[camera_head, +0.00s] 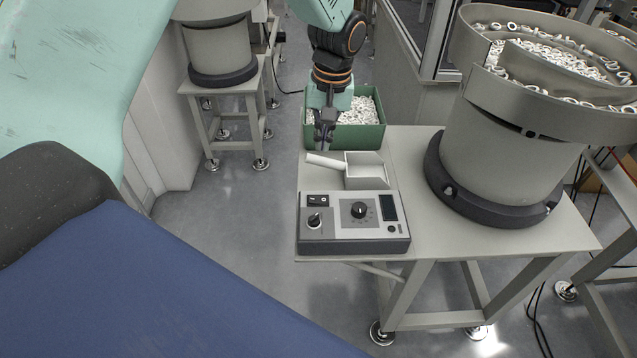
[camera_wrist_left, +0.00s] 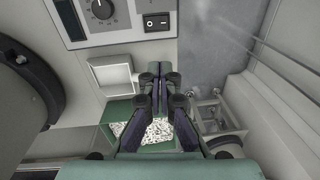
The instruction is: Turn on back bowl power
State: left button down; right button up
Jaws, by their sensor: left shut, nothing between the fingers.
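A grey control box (camera_head: 354,240) sits on a small table (camera_head: 490,240). Its black rocker power switch (camera_head: 318,201) is at the box's upper left, and the switch also shows near the top of the left wrist view (camera_wrist_left: 157,22). I cannot tell the switch's position. My left gripper (camera_head: 325,143) is shut and empty, behind the box and its white scoop, apart from the switch. Its fingers also show together in the left wrist view (camera_wrist_left: 160,78). A large bowl feeder (camera_head: 500,150) holding white rings stands right of the box. My right gripper is out of view.
A white scoop (camera_head: 365,170) with a handle lies directly behind the box. A green bin (camera_head: 360,132) of white parts is beyond it. Dials and a dark display share the box's panel. Another feeder (camera_head: 220,50) stands at the back left, with open floor before it.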

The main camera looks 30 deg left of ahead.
aim_at(311, 198)
pick_arm(q)
jog(key=shift+n+g, duration=0.3)
jog(key=s+f, duration=0.1)
jog(key=f, duration=0.3)
jog(key=f+b, duration=0.1)
jog(key=f, duration=0.3)
jog(key=s+f, duration=0.1)
jog(key=f, duration=0.3)
jog(key=shift+s+a+f, duration=0.15)
jog(key=shift+s+a, duration=0.15)
jog(key=shift+a, duration=0.05)
jog(key=shift+f, duration=0.2)
jog(key=shift+s+f, duration=0.1)
jog(key=shift+f, duration=0.1)
jog(key=shift+a+f, duration=0.15)
jog(key=shift+f, duration=0.1)
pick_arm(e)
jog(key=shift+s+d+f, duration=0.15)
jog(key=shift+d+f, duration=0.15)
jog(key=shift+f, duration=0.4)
